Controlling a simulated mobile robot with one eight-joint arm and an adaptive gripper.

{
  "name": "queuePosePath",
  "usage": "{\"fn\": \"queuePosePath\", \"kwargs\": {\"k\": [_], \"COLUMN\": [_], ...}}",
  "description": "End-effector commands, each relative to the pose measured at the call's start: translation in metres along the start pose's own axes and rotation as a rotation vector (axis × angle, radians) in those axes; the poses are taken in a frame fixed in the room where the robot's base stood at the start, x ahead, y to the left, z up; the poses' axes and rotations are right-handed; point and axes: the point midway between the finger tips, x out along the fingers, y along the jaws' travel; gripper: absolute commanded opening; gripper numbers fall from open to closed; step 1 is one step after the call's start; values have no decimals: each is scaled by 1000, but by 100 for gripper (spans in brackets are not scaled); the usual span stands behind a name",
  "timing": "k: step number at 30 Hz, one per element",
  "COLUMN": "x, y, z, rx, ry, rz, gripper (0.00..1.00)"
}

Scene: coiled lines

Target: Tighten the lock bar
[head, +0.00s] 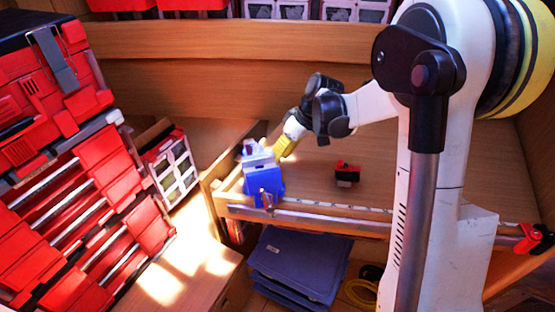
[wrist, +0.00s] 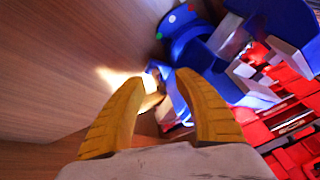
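A blue vise (head: 264,185) with grey jaws stands at the front left corner of the wooden workbench (head: 420,165). A small reddish bar-like part (head: 266,199) shows at its front; I cannot tell whether it is the lock bar. My gripper (head: 283,150) has yellow fingers and is close to the vise's upper right side. In the wrist view my gripper (wrist: 163,82) has its two fingers apart. The blue vise (wrist: 195,45) fills the area beyond and right of the fingertips. A small shiny piece (wrist: 152,100) lies between the fingers, partly hidden; contact is unclear.
A small red and black object (head: 346,174) lies on the bench right of the vise. A red clamp (head: 534,238) sits at the bench's right front edge. Blue bins (head: 300,262) are below the bench. A red tool chest (head: 75,190) stands left. The bench's middle is mostly clear.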

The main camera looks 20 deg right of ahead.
Motion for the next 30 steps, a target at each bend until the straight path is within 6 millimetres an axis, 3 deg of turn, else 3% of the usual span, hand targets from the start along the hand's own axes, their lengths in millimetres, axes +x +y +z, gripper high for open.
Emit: {"fn": "queuePosePath", "kwargs": {"k": [9, 21, 23, 26, 30], "x": [-49, -59, -59, -64, -83], "y": [2, 2, 2, -4, -28], "z": [1, 1, 1, 2, 8], "rx": [2, 1, 2, 14, 64], "ry": [0, 0, 0, -1, 0], "rz": [2, 3, 3, 15, 68], "gripper": [38, 38, 28, 28, 28]}}
